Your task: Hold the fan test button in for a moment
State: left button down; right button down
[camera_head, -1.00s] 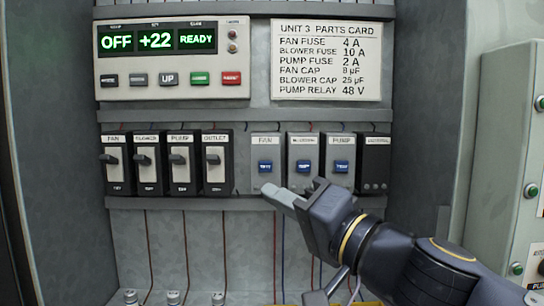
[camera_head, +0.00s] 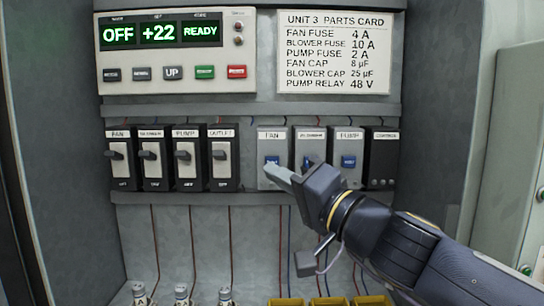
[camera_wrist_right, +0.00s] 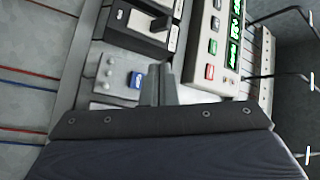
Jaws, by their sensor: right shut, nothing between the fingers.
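The fan test button is the blue button (camera_head: 271,159) on the grey FAN module (camera_head: 272,137), left of two similar modules in the head view. My right gripper (camera_head: 270,169) is shut and empty, its tip at the button's lower edge in the head view. In the right wrist view the shut fingers (camera_wrist_right: 160,72) stand just right of a blue button (camera_wrist_right: 136,80). I cannot tell whether the tip touches the button. The display (camera_head: 160,34) reads OFF, +22 and READY. My left gripper is not in view.
Similar blue buttons sit close by on the blower module (camera_head: 308,134) and the pump module (camera_head: 348,160). Several black breaker switches (camera_head: 185,155) are to the left. Wires hang below the rail, with yellow parts (camera_head: 285,301) at the bottom. A parts card (camera_head: 333,50) is above.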

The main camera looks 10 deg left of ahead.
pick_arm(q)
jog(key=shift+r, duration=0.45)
pick_arm(e)
jog(key=w, duration=0.4)
jog(key=shift+a, duration=0.35)
dwell(1.3)
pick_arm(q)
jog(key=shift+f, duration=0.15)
pick_arm(e)
jog(key=shift+w+a, duration=0.1)
jog(key=shift+w, duration=0.3)
